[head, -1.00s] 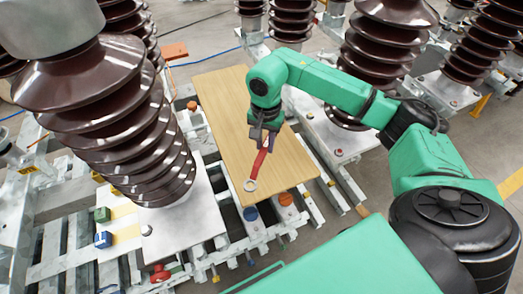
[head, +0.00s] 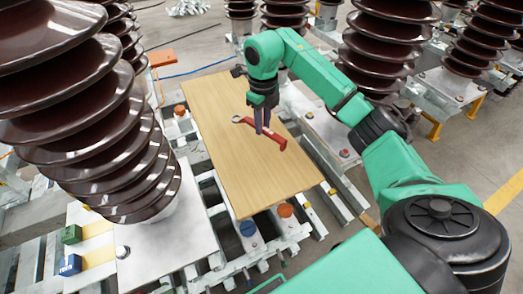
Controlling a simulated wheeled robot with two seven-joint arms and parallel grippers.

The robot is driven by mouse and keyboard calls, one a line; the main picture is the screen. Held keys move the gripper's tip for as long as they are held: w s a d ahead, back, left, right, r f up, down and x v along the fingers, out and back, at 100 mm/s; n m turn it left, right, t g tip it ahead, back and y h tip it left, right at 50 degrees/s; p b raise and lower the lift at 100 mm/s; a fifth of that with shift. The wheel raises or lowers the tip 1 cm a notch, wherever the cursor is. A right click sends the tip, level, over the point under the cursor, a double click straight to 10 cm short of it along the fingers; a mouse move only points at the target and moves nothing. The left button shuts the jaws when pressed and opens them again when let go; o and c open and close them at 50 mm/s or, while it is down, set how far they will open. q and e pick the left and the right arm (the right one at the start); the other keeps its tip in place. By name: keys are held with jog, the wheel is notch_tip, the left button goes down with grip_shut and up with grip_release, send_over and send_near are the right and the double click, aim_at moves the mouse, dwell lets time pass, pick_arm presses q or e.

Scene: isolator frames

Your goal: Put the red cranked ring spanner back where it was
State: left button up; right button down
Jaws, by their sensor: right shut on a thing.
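The red cranked ring spanner (head: 274,138) shows over the middle of the wooden board (head: 240,185). Its bare metal ring end points to the left and slightly away, and its red end points right. My right gripper (head: 262,130) points down and is shut on the spanner's handle, hiding part of it. I cannot tell whether the spanner touches the board or hangs just above it. My left gripper is not in view.
A large brown ribbed insulator (head: 95,125) stands close on the left, with more insulators (head: 385,50) behind and right. Blue (head: 248,228) and orange (head: 285,210) caps sit by the board's front edge. The board's near half is bare.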

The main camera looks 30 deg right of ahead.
notch_tip(320, 180, down, 10)
jog(key=shift+f+p, duration=0.25)
jog(key=shift+p, duration=0.25)
jog(key=shift+f, duration=0.1)
jog(key=c, duration=0.7)
grip_release()
jog(key=shift+r, duration=0.2)
notch_tip(320, 180, up, 12)
jog(key=shift+f+b, duration=0.1)
jog(key=shift+b, duration=0.85)
